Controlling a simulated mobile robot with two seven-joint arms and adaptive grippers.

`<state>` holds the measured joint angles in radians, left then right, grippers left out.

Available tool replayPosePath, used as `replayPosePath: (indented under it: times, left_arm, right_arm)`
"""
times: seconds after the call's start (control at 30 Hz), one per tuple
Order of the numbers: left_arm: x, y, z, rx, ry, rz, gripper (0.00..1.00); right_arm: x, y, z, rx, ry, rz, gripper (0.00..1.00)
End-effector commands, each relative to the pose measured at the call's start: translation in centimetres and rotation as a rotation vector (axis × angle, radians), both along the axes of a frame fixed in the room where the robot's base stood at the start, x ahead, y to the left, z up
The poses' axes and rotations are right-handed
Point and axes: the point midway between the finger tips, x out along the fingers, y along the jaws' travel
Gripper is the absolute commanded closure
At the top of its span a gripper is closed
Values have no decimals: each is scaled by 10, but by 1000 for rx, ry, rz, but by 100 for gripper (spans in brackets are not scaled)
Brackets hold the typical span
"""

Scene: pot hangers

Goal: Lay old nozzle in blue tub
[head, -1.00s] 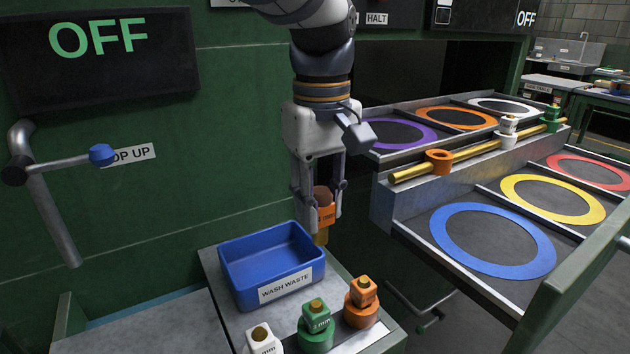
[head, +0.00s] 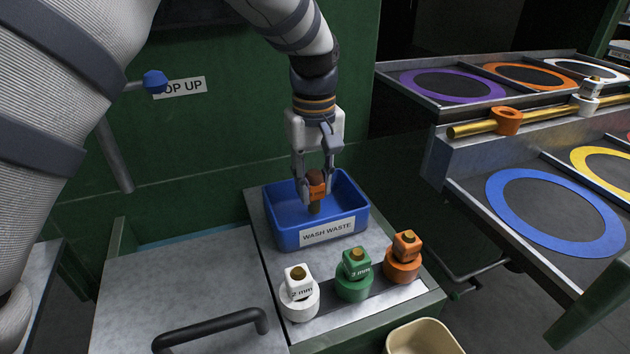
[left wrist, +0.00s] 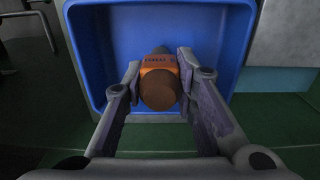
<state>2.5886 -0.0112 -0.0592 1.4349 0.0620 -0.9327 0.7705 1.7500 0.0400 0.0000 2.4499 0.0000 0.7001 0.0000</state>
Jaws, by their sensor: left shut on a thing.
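My left gripper (head: 316,180) is shut on the old nozzle (head: 317,190), an orange block with a brown rounded top and a dull tip pointing down. The nozzle is upright over the blue tub (head: 284,238), which is labelled WASH WASTE. In the left wrist view the nozzle (left wrist: 158,85) sits between the fingers, with the blue tub (left wrist: 85,45) behind it. I cannot tell whether the tip touches the tub floor. My right gripper is not in view.
White (head: 299,295), green (head: 354,275) and orange (head: 404,258) nozzles stand on round bases in front of the tub. A cream bin (head: 422,338) is at the front edge. Trays with coloured rings, including a blue ring (head: 555,218), are at the right.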

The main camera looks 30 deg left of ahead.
Motion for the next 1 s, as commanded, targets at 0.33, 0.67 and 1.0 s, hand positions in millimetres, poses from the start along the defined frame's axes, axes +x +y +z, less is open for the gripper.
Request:
replayPosePath:
  times: [0.33,0.67,1.0]
  left_arm:
    - [0,0,-10,0,1,0,100]
    - [0,0,-12,0,1,0,54]
    - [1,0,8,-1,-4,0,54]
  right_arm:
    - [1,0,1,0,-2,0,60]
    - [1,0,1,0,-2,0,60]
    - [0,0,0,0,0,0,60]
